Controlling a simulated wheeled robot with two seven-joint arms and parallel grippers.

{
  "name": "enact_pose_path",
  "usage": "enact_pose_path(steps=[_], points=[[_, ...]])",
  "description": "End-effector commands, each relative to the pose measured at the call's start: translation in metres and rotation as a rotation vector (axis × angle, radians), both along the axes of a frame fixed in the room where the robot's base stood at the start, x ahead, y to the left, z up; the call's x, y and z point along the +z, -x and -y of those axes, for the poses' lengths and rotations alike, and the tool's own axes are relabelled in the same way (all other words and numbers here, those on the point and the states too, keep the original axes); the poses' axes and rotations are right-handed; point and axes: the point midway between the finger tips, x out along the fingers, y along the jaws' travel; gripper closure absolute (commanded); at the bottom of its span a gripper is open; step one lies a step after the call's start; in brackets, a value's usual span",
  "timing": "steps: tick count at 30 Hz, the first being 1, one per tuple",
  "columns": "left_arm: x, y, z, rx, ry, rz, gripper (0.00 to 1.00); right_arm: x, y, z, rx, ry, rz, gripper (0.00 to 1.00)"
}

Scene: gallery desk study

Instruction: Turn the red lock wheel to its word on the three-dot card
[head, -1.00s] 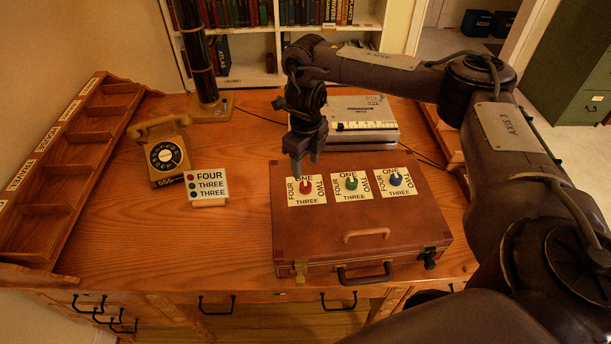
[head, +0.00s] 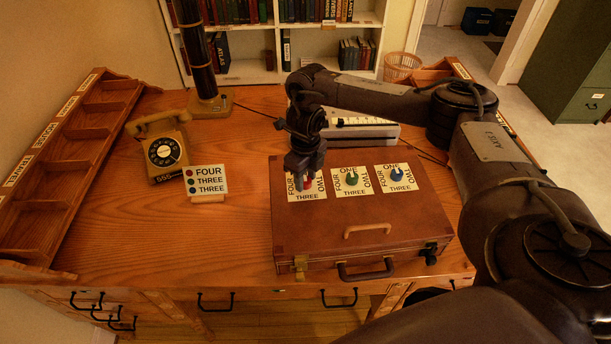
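The brown case (head: 300,235) lies on the desk with a red wheel (head: 308,182), a green wheel (head: 351,178) and a blue wheel (head: 397,174) on its lid. Each wheel sits on a white plate with number words around it. The three-dot card (head: 207,180) stands left of the case and reads red FOUR, green THREE, blue THREE. My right gripper (head: 304,182) points down at the red wheel, its fingers around or right beside it. The fingers hide most of that wheel and its pointer, and I cannot tell whether they grip it. My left gripper is not in view.
A yellow telephone (head: 163,152) stands left of the card. A wooden rack (head: 60,165) runs along the left edge. A dark column (head: 200,60) rises at the back. A grey box (head: 365,133) lies behind the case.

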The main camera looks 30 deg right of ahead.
Motion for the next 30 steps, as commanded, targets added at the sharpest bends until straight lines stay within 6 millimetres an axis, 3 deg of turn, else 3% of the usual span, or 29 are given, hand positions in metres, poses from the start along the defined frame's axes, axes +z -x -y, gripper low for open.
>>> enact_pose_path(steps=[1,7,19,30], points=[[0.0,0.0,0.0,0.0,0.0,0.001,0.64,0.0,0.0,0.0,0.0,0.0,0.0,0.69],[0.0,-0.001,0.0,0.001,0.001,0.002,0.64,0.0,0.0,0.0,-0.001,0.0,0.0,0.93],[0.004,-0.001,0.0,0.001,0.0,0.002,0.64,0.002,-0.001,0.0,-0.09,0.0,0.001,0.93],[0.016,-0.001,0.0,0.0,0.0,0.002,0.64,0.003,-0.001,0.0,-0.396,-0.001,0.001,0.93]])
